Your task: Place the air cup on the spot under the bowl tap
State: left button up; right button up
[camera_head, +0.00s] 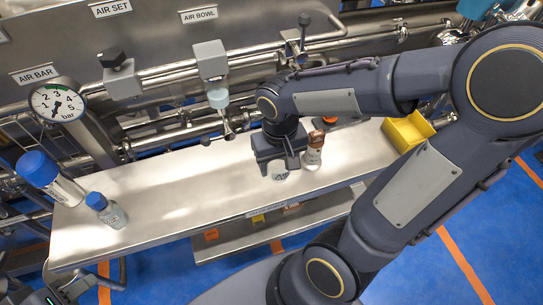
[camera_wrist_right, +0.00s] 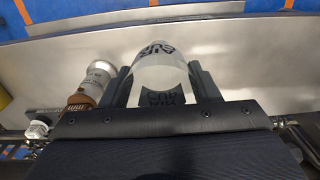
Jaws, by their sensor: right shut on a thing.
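The air cup (camera_wrist_right: 160,68), a clear cup with dark "AIR CUP" lettering, is between the two fingers of my right gripper (camera_wrist_right: 163,88) in the right wrist view. In the head view the cup (camera_head: 279,173) shows below my right gripper (camera_head: 279,164), which is shut on it above the steel bench. I cannot tell whether the cup touches the bench. The bowl tap (camera_head: 217,98), with a pale lower part, hangs under the "AIR BOWL" sign (camera_head: 199,14), left of the cup. The spot below it is not distinct. Part of my left gripper (camera_head: 55,294) shows at the bottom left corner; its fingers are unclear.
A brown-topped bottle (camera_head: 314,152) stands just right of the cup. Two blue-capped bottles (camera_head: 52,178) (camera_head: 107,212) stand at the bench's left end. A yellow bin (camera_head: 407,131) is at the right end. The steel bench (camera_head: 170,205) is clear in its middle. Pipes run behind.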

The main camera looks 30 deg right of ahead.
jog(key=w+d+f, duration=0.1)
jog(key=w+f, duration=0.1)
jog(key=w+d+f, duration=0.1)
jog(key=w+f, duration=0.1)
jog(key=w+d+f, duration=0.1)
jog(key=w+f, duration=0.1)
jog(key=shift+w+d+f, duration=0.15)
jog(key=shift+w+d, duration=0.05)
jog(key=shift+w, duration=0.05)
jog(key=shift+w+d+f, duration=0.2)
jog(key=shift+w+f, duration=0.15)
jog(key=shift+f, duration=0.2)
jog(key=shift+w+f, duration=0.1)
jog(key=shift+f, duration=1.45)
jog(key=shift+f, duration=0.1)
jog(key=o, duration=1)
